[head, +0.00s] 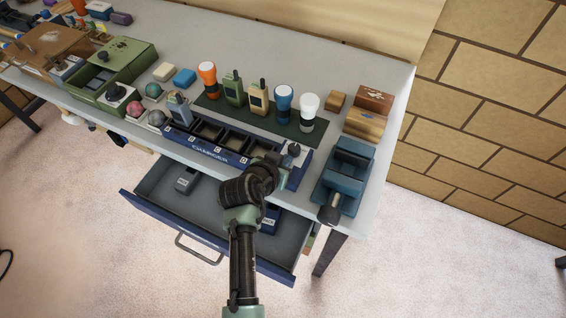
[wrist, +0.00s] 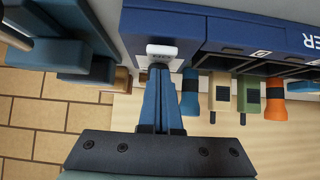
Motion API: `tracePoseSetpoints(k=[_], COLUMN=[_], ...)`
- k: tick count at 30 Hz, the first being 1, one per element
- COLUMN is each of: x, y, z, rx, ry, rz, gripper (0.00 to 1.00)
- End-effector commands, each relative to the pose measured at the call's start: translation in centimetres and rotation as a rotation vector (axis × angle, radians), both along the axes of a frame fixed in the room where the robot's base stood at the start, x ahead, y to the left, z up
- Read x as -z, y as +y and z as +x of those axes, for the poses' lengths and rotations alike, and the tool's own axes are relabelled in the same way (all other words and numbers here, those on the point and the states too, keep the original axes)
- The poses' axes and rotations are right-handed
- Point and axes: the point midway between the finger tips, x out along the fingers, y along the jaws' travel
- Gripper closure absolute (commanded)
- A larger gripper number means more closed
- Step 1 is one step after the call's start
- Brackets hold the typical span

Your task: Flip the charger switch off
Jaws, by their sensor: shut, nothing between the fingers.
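The blue charger (head: 222,153) is a long box with several bays along the front of the workbench. One radio stands in its left bay. In the wrist view the charger (wrist: 255,36) fills the upper right, seen from close up. A small white switch plate (wrist: 172,49) with dark lettering is on its end section. My gripper (wrist: 158,69) is shut and empty, its fingertips at the plate's lower edge. They overlap the plate, so I cannot tell whether they touch it or how the switch lever stands. In the head view my wrist hides part of the charger's right end.
A blue vise (head: 347,172) stands close right of the charger. Flashlights and radios stand on a dark green mat (head: 306,133) behind it. An open drawer (head: 160,188) juts out below, holding a grey device (head: 186,180). Wooden blocks (head: 366,122) sit at the back right.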

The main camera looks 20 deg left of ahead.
Motion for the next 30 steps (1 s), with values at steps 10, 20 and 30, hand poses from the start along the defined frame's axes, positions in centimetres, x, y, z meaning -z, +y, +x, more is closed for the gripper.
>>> tracePoseSetpoints(k=[10,20,30], x=[-0.3,-4.8,-9.1], y=[0.0,-0.8,-0.6], z=[0.1,1.4,-2.0], rx=[0.000,0.001,-0.001], ry=[-0.001,-0.002,-0.004], rz=[0.000,0.001,0.002], gripper=[1.00,1.00,1.00])
